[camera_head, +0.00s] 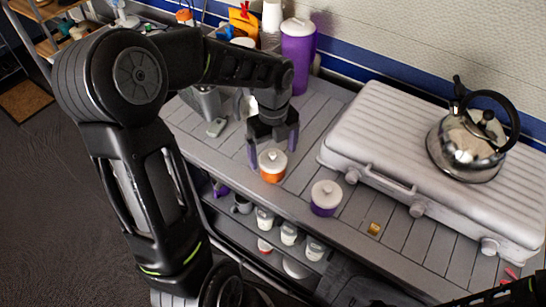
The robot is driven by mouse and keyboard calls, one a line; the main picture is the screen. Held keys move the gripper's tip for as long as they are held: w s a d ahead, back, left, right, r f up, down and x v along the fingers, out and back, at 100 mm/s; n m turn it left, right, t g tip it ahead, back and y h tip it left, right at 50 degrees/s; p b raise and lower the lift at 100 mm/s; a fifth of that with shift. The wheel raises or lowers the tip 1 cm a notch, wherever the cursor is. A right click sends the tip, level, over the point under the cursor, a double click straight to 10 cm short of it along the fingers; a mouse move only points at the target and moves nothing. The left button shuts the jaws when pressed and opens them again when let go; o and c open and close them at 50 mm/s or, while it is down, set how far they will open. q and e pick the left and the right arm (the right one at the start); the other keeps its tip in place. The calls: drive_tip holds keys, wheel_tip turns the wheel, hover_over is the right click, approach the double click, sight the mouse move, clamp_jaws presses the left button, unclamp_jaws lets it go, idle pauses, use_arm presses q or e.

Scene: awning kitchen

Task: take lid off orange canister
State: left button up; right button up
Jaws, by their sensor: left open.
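The orange canister (272,175) stands upright on the grey slatted counter in the head view. Its pale lid (273,159) with a small knob sits on top. My left gripper (271,150) is open, pointing down, with its purple-tipped fingers just behind and above the canister. One finger is to the left of the lid and one to the right; I cannot tell whether they touch it. A dark part of my right arm shows at the lower right corner, but its gripper fingers cannot be made out.
A silver camp stove (400,150) carries a kettle (468,145). A tall purple container (298,55) stands behind. White cups sit on a shelf below the counter (230,185).

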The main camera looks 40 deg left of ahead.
sight(273, 153)
use_arm(q)
drive_tip(key=c, duration=1.4)
drive_tip(key=shift+r, duration=0.15)
wheel_tip(273, 153, up, 10)
drive_tip(key=shift+f+b, duration=0.1)
drive_tip(key=shift+b, duration=0.25)
